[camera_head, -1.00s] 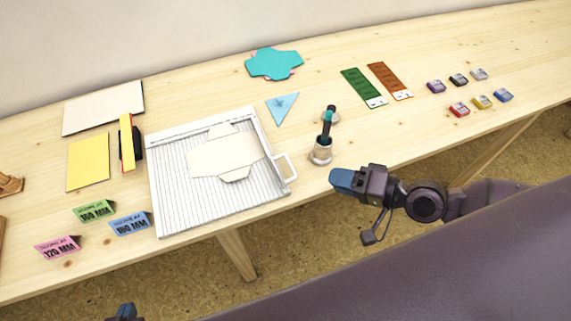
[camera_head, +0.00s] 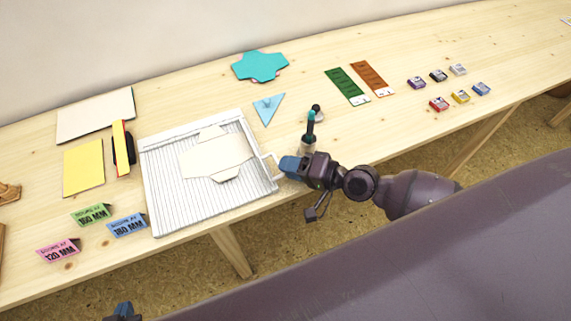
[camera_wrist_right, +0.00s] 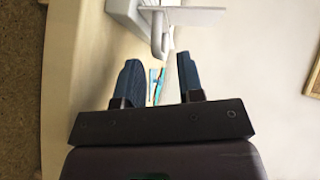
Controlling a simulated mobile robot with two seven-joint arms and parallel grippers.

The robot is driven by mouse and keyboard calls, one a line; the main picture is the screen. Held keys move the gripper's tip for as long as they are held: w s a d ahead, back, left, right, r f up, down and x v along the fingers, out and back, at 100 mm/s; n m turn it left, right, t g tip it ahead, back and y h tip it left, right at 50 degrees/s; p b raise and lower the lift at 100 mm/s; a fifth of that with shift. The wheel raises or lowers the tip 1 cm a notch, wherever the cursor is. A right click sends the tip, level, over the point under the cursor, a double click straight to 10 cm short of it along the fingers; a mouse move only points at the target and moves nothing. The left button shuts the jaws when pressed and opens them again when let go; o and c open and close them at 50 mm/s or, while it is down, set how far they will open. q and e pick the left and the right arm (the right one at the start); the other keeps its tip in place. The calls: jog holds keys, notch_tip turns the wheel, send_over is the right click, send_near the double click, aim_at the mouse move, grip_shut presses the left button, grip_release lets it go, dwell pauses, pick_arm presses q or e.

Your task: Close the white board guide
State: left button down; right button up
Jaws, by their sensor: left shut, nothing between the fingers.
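The white board guide (camera_head: 165,205) lies flat on the table, with fine ridges and a raised bar along its far edge. A cream shaped card (camera_head: 215,157) lies on it. A white loop handle (camera_head: 268,160) is at its right side, partly hidden by my right gripper (camera_head: 284,166). In the right wrist view, my right gripper (camera_wrist_right: 158,62) has its fingers apart, with the handle (camera_wrist_right: 157,40) at the gap between the fingertips. I cannot tell whether they touch. My left gripper (camera_head: 123,312) is at the bottom left edge, shut and far from the board.
A dark stamp with a teal handle (camera_head: 310,130) stands just behind my right gripper. A blue triangle (camera_head: 268,107) lies behind the board. Pink, green and blue label signs (camera_head: 128,225) stand at the front left. Small inkpads (camera_head: 439,103) are at the right.

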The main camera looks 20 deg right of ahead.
jog(key=shift+x, duration=1)
pick_arm(q)
jog(key=shift+s+f, duration=0.15)
jog(key=shift+s, duration=0.05)
pick_arm(e)
jog(key=shift+c, duration=0.5)
pick_arm(q)
jog(key=shift+w+d+r, duration=0.15)
jog(key=shift+w+r, duration=0.3)
jog(key=shift+w, duration=0.05)
pick_arm(e)
grip_shut()
